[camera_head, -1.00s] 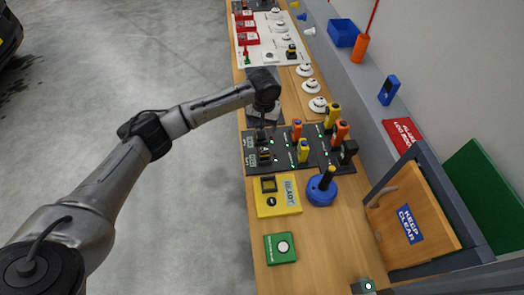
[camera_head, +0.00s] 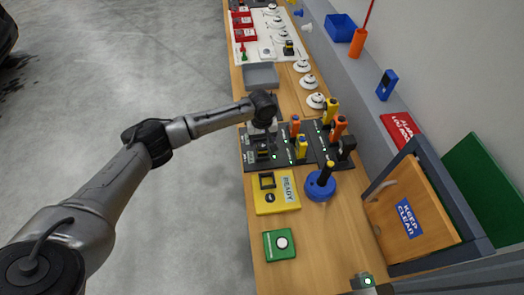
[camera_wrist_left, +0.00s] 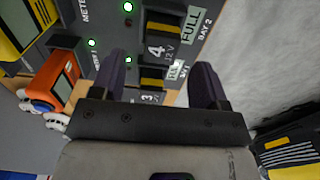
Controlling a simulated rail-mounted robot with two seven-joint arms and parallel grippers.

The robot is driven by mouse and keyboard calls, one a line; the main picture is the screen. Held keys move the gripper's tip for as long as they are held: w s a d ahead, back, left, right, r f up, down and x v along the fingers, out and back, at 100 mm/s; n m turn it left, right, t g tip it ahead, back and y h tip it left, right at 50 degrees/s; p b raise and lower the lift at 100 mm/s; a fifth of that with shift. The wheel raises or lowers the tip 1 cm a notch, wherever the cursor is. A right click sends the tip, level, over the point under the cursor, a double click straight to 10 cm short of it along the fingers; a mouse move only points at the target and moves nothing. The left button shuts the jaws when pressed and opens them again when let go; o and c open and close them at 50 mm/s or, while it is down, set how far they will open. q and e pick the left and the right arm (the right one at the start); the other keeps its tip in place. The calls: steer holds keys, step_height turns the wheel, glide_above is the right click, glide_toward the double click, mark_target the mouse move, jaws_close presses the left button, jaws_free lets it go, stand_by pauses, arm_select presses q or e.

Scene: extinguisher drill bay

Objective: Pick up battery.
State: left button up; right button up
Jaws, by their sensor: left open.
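The black charging board (camera_head: 292,160) lies on the bench with small black-and-yellow batteries and several taller devices on it. My left gripper (camera_head: 262,134) is over the board's left part in the head view, close above a battery (camera_head: 263,152). In the left wrist view the open, empty fingers of the left gripper (camera_wrist_left: 161,85) stand on either side of a black-and-yellow battery (camera_wrist_left: 152,75) in its bay, beside a "FULL" label. Another battery (camera_wrist_left: 165,32) sits in a bay marked 4 beyond it. Finger contact cannot be told.
Orange (camera_head: 295,125) and yellow (camera_head: 302,147) devices stand close to the right of the gripper. A yellow case (camera_head: 289,197), a blue round base (camera_head: 320,187) and a green box (camera_head: 280,245) are nearer. An empty grey tray (camera_head: 261,76) lies beyond.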

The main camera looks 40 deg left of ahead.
mark_target(262, 145)
arm_select(q)
steer(key=shift+s+f, duration=0.1)
steer(key=shift+f, duration=2.65)
steer(key=shift+c, duration=0.5)
steer(key=c, duration=1.1)
